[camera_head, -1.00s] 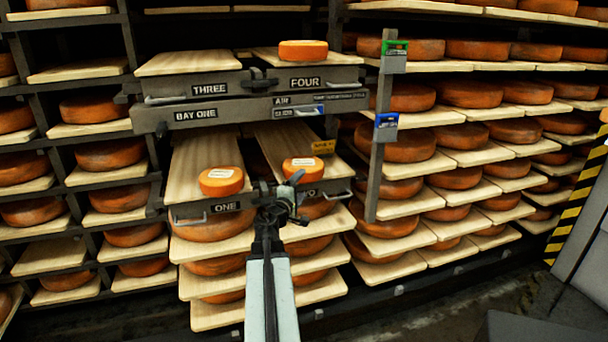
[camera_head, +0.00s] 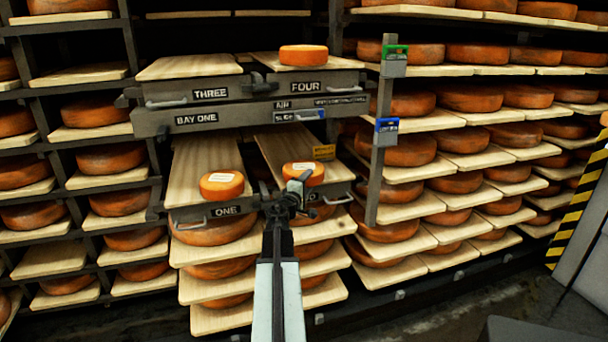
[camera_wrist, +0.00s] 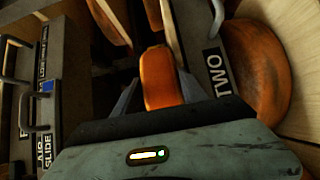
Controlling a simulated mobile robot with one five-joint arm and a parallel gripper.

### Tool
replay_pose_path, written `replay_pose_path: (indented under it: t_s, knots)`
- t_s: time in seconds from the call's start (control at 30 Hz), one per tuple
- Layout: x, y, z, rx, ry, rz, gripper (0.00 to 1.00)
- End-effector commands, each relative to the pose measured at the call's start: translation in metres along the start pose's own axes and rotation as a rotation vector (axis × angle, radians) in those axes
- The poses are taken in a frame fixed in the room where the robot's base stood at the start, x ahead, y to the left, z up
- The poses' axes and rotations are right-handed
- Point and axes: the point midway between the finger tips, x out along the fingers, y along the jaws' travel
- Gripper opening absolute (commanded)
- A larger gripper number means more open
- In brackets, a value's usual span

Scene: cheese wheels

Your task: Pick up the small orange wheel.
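Small orange wheels rest on three of the bay's boards. One (camera_head: 311,176) with a white label lies at the front of board two (camera_head: 280,150), with my gripper (camera_head: 299,187) right in front of it. In the wrist view an orange wheel (camera_wrist: 158,75) stands between my gripper's two fingers (camera_wrist: 158,98). The fingers are apart, with a gap visible on the left side. Another labelled wheel (camera_head: 222,187) lies on board one (camera_head: 205,153). A third wheel (camera_head: 303,56) sits on board four (camera_head: 340,63). Board three (camera_head: 190,67) is bare.
The bay one rail (camera_head: 230,117) crosses above boards one and two. A dark post (camera_head: 378,150) with green and blue tags stands right of the bay. Shelves of large wheels (camera_head: 410,150) fill both sides. Large wheels (camera_head: 215,232) sit below. Open floor (camera_head: 450,310) lies at front right.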

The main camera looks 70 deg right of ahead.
Motion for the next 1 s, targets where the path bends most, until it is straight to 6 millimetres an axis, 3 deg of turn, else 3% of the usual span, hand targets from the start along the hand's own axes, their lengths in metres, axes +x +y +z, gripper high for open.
replay_pose_path:
  t_s: [0.47,0.67,1.0]
  knots:
    - [0.0,0.007,0.001,0.001,-0.001,0.0,0.0]
    - [0.0,0.032,0.001,0.0,-0.002,0.0,0.0]
    - [0.0,0.093,0.002,0.0,-0.003,0.001,0.0]
